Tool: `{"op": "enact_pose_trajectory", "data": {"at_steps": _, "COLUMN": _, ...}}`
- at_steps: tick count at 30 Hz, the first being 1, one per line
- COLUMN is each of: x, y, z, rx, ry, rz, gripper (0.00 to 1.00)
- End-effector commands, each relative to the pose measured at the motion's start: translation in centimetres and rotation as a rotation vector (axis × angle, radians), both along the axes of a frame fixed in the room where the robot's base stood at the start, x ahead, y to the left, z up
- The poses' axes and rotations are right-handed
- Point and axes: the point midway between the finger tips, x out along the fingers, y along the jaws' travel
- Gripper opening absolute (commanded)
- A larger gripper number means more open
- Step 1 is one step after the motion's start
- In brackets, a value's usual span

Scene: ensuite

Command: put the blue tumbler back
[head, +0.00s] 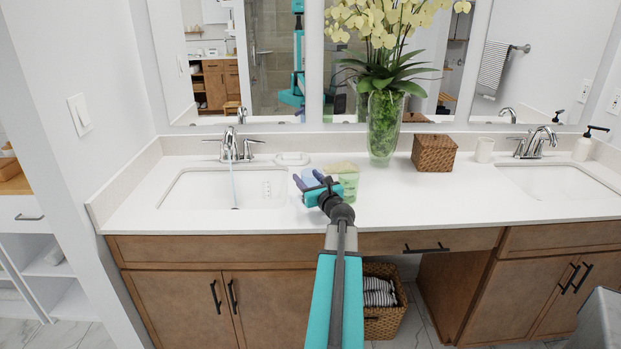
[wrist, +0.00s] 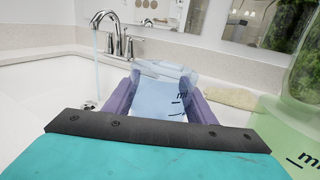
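The blue tumbler (wrist: 160,97) is translucent with dark measuring marks. It sits between the two purple fingers of my gripper (wrist: 158,100), which appear closed against its sides in the wrist view. In the head view, my gripper (head: 311,183) is at the right edge of the left sink, with the pale blue tumbler (head: 313,174) partly hidden by the fingers. I cannot tell whether its base touches the counter.
A green tumbler (head: 349,186) stands close on the right. Behind are a yellowish sponge (head: 342,167), a soap dish (head: 292,158) and a glass orchid vase (head: 384,128). Water runs from the left faucet (head: 231,147) into the left sink (head: 210,188). Counter right of the green tumbler is clear.

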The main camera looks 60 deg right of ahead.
Motion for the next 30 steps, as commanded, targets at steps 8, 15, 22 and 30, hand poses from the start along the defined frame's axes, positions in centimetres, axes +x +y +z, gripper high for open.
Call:
{"op": "enact_pose_trajectory", "data": {"at_steps": 8, "x": -0.1, "y": -0.1, "z": 0.0, "rx": 0.0, "ry": 0.0, "rz": -0.002, "gripper": 0.69}}
{"op": "enact_pose_trajectory", "data": {"at_steps": 15, "x": -0.2, "y": -0.1, "z": 0.2, "rx": 0.0, "ry": 0.0, "rz": -0.002, "gripper": 0.69}}
{"op": "enact_pose_trajectory", "data": {"at_steps": 22, "x": -1.0, "y": 0.4, "z": 0.3, "rx": 0.0, "ry": 0.0, "rz": -0.004, "gripper": 0.69}}
{"op": "enact_pose_trajectory", "data": {"at_steps": 30, "x": -3.4, "y": 1.8, "z": 0.2, "rx": -0.001, "ry": 0.001, "rz": -0.005, "gripper": 0.69}}
